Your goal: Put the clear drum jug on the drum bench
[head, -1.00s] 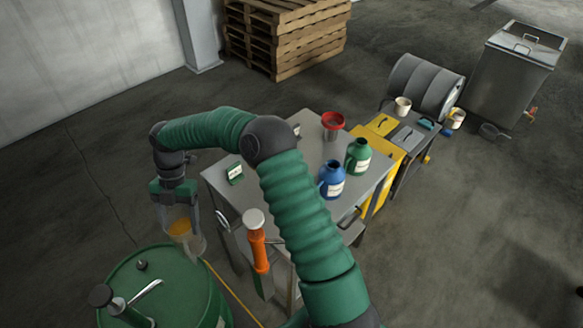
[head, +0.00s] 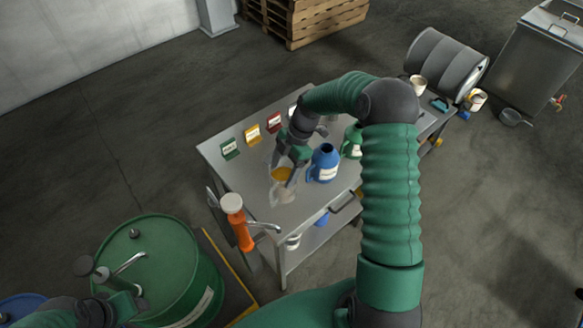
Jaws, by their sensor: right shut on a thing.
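The clear jug (head: 283,188) has an orange-yellow layer inside. My right gripper (head: 288,167) is shut on it from above. The jug is over the left-middle of the grey metal bench (head: 241,176), in front of the coloured cards. I cannot tell whether its base touches the top. A blue jug (head: 324,164) stands close to its right on the bench. A green jug (head: 351,143) stands further right, partly behind my right arm.
Green, yellow and red cards (head: 252,134) line the bench's back left. A green drum (head: 160,262) stands at the lower left. A grey drum (head: 440,62) lies further back right.

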